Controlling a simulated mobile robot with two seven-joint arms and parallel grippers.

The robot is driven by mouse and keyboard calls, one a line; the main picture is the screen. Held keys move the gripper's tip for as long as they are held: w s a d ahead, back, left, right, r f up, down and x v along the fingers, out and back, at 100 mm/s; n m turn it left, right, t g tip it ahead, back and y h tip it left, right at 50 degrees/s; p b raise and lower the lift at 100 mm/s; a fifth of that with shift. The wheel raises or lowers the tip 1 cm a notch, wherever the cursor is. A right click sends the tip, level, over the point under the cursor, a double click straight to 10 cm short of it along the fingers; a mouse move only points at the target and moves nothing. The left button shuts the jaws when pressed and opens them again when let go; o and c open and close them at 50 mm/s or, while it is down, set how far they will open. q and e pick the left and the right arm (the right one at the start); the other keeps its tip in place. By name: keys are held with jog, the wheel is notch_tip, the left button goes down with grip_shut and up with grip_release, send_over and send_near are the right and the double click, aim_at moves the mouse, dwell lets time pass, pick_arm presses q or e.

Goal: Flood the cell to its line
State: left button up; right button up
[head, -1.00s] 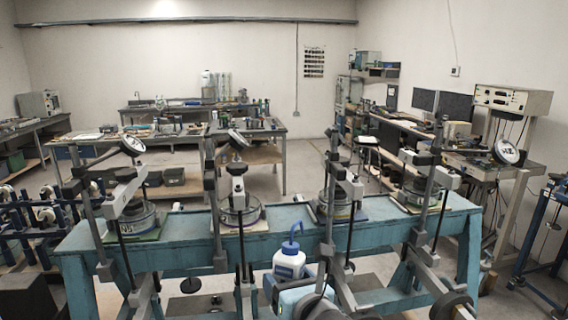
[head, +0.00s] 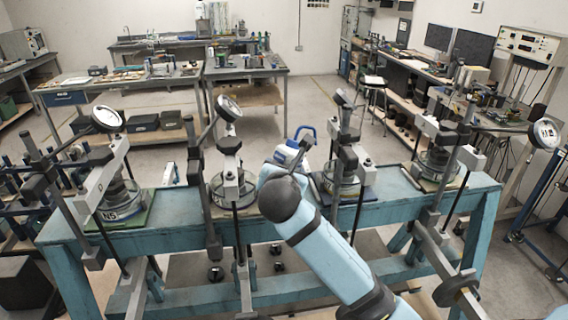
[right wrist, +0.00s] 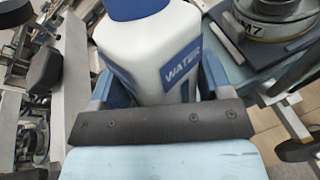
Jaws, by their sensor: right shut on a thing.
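A white wash bottle (head: 287,153) with a blue cap and spout is above the bench, between the second and third cells from the left. In the right wrist view the bottle (right wrist: 150,58) reads WATER. My right gripper (right wrist: 158,92) is shut around its body; in the head view my own arm hides most of the grip. Several round clear cells with metal rings stand on the blue bench: one tagged N5 (head: 118,200), a second (head: 233,190), a third (head: 343,178) and a fourth (head: 437,163). Their water levels and lines are too small to read. My left gripper is out of view.
The blue bench (head: 160,238) carries lever frames with upright posts, hanging rods and dial gauges (head: 107,119) around the cells. Another ring cell (right wrist: 262,30) stands right of the bottle in the wrist view. Lever arms (head: 440,262) jut out in front.

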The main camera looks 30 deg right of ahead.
jog(key=shift+s+d+f, duration=0.2)
jog(key=shift+s+d, duration=0.05)
jog(key=shift+d, duration=0.45)
jog(key=shift+d+f, duration=0.35)
jog(key=shift+d, duration=0.55)
jog(key=shift+d+f, duration=0.35)
jog(key=shift+d, duration=0.5)
jog(key=shift+o, duration=0.4)
jog(key=c, duration=0.4)
dwell(1.8)
dwell(2.1)
jog(key=o, duration=0.4)
jog(key=shift+c, duration=0.6)
